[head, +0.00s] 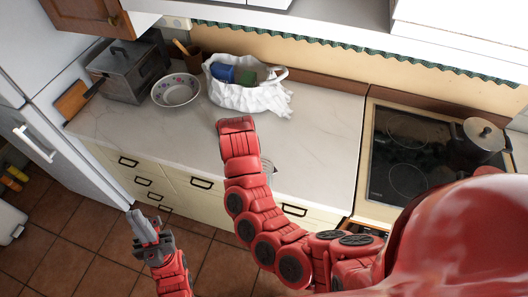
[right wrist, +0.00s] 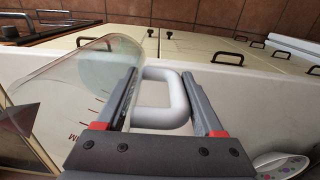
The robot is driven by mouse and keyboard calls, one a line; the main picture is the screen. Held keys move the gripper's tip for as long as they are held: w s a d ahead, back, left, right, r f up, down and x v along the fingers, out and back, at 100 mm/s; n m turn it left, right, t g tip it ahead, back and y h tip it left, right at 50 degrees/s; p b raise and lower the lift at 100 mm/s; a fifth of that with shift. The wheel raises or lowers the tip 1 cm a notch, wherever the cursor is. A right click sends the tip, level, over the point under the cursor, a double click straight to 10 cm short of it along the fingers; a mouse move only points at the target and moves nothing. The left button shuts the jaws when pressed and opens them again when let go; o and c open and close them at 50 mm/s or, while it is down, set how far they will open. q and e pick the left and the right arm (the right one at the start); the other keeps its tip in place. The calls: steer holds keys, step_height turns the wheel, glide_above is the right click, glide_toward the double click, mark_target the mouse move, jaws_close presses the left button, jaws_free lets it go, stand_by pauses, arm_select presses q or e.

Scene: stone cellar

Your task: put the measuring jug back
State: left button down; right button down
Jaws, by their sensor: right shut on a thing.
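The measuring jug (right wrist: 85,85) is clear, with red marks and a pale grey handle (right wrist: 142,97). In the right wrist view it fills the left side. My right gripper (right wrist: 162,78) is shut on the handle, one finger on either side of it. In the head view my right arm reaches over the counter and hides that gripper; only a small glassy edge, likely the jug (head: 268,166), shows beside the arm. Whether the jug touches the counter cannot be told. My left gripper (head: 140,228) is over the floor in front of the drawers, away from the jug; its finger gap is unclear.
The pale counter (head: 325,135) is bare right of my arm. The hob (head: 405,150) with a saucepan (head: 478,140) is at right.

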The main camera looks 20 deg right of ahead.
steer(key=w+d+b, duration=0.2)
steer(key=w+b, duration=0.1)
steer(key=w, duration=0.1)
steer(key=w+d+f+b, duration=0.1)
steer(key=w+d+b, duration=0.1)
steer(key=w+b, duration=0.1)
steer(key=w+d+b, duration=0.2)
steer(key=w+b, duration=0.2)
steer(key=w, duration=0.1)
steer(key=shift+w+d+f, duration=0.15)
steer(key=shift+w+f, duration=0.15)
steer(key=shift+f, duration=0.05)
steer(key=shift+w+d+b, duration=0.3)
steer(key=shift+w+b, duration=0.25)
steer(key=shift+w, duration=0.1)
steer(key=shift+f+p, duration=0.1)
steer(key=shift+p, duration=0.35)
steer(key=shift+f+p, duration=0.65)
steer(key=shift+f, duration=0.85)
steer(key=shift+f, duration=0.15)
